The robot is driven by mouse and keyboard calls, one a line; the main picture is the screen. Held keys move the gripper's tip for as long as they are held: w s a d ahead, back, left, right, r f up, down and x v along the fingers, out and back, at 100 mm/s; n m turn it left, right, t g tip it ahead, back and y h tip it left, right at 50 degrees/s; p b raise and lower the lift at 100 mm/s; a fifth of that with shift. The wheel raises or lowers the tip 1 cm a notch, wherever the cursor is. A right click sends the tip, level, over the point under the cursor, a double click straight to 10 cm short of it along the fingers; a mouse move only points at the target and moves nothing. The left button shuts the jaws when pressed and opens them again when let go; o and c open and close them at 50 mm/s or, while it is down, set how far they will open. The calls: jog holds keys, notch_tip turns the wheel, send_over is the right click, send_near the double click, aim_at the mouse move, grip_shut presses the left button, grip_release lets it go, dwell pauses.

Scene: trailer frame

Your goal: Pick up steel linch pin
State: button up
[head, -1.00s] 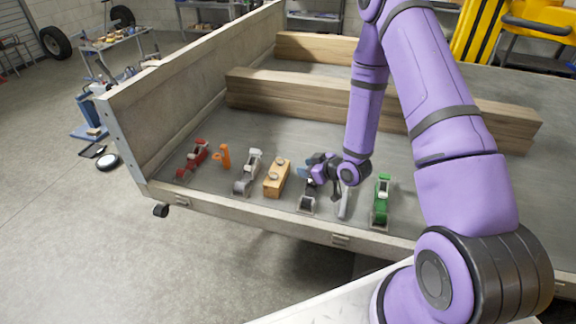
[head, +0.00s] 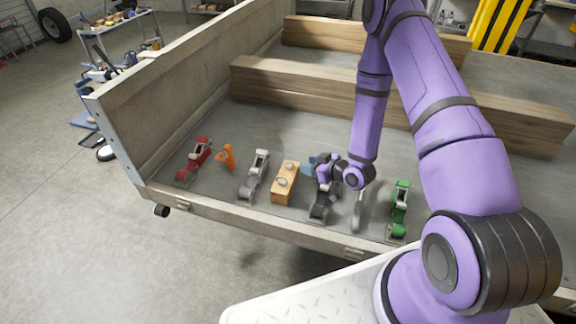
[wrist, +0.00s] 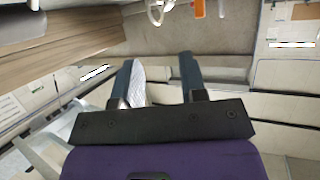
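A slim steel-coloured piece (head: 357,211), which looks like the linch pin, lies on the trailer bed between a black ratchet and a green ratchet. It is small, so I cannot make out its pin or ring. My gripper (head: 311,164) is low over the bed, left of and behind this piece, pointing left near the black ratchet. In the wrist view my gripper (wrist: 157,75) is open, its two dark fingers wide apart. Nothing is clearly held between them. The steel piece cannot be made out in the wrist view.
Timber beams (head: 290,88) lie behind; a side wall (head: 185,95) stands left.

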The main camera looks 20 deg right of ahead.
aim_at(290, 167)
jog(key=x, duration=0.9)
jog(key=shift+f, duration=0.25)
grip_shut()
